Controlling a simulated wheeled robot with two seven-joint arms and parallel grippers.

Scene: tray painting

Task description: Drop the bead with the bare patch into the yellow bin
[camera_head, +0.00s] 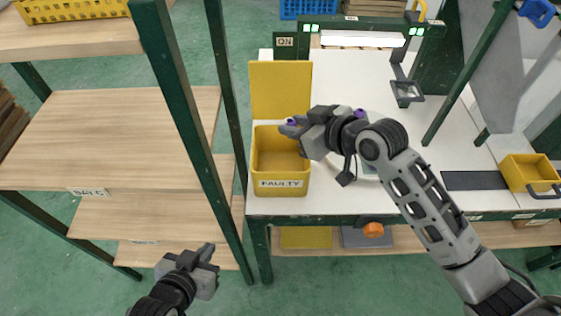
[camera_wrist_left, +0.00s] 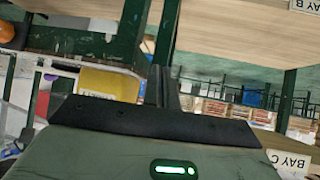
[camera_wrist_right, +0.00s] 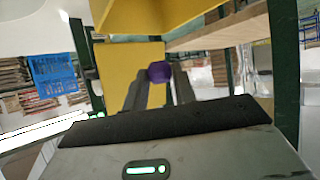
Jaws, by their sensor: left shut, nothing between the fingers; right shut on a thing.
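A purple bead (camera_wrist_right: 159,71) sits between the fingertips of my right gripper (camera_wrist_right: 158,88), which is shut on it. In the head view the bead (camera_head: 292,119) shows at the tip of that gripper, near the back right rim of the yellow bin (camera_head: 281,190). The bin is labelled FAULTY and its lid (camera_head: 281,88) stands raised. No bare patch can be made out on the bead. Another small purple thing (camera_head: 360,113) shows beside my right wrist, partly hidden. My left gripper (camera_head: 208,254) is shut and empty, low in front of the shelves.
The white bench (camera_head: 342,75) holds a lamp, a magnifier (camera_head: 405,92) and a dark mat (camera_head: 475,180). A second yellow container (camera_head: 528,172) with a handle is at the right. Green posts (camera_head: 185,110) and wooden shelves (camera_head: 110,135) stand left of the bench.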

